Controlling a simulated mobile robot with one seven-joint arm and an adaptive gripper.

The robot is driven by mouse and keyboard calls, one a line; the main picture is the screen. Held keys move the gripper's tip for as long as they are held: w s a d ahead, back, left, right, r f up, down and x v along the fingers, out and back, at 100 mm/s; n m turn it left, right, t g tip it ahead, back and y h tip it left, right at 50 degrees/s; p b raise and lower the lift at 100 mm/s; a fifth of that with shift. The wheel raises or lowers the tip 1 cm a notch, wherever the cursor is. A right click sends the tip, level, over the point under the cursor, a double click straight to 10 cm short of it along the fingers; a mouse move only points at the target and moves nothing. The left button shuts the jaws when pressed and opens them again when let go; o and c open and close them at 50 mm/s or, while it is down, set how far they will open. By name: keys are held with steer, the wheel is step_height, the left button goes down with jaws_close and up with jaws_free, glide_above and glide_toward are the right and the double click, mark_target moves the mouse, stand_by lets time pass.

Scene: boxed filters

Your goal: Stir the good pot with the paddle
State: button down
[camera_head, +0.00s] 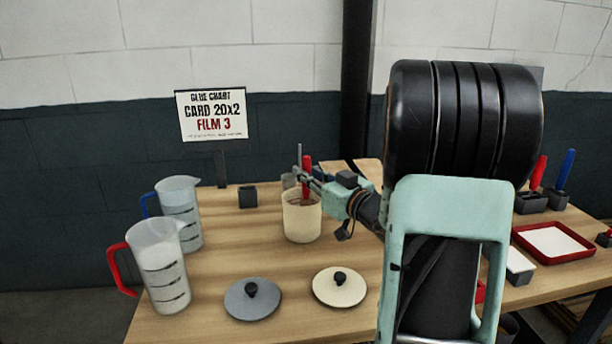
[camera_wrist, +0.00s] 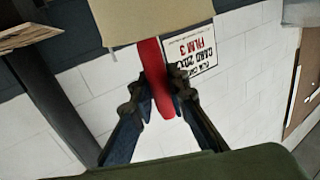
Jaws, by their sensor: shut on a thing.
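A cream pot (camera_head: 302,222) stands open near the middle of the table; its wall also shows at the top of the wrist view (camera_wrist: 135,22). My gripper (camera_head: 308,182) is above the pot's rim, shut on the red handle of the paddle (camera_head: 307,165). In the wrist view the red handle (camera_wrist: 156,75) runs between the two fingers of my gripper (camera_wrist: 158,95). The paddle looks roughly upright over the pot's mouth. Its lower end is hidden, and I cannot tell how deep it reaches. No mark on the pot says whether it is the good one.
A grey lid (camera_head: 252,299) and a cream lid (camera_head: 340,286) lie in front. A red-handled jug (camera_head: 160,267) and a blue-handled jug (camera_head: 180,212) stand left. A sign (camera_head: 211,115) reads "CARD 20x2, FILM 3". A red tray (camera_head: 553,241) lies right; my arm hides part of the table.

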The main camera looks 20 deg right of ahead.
steer(key=shift+s, duration=0.3)
step_height(320, 180, up, 9)
steer(key=a+p, duration=0.1)
steer(key=p, duration=0.5)
steer(key=shift+w+a+f, duration=0.15)
stand_by(1.5)
stand_by(0.8)
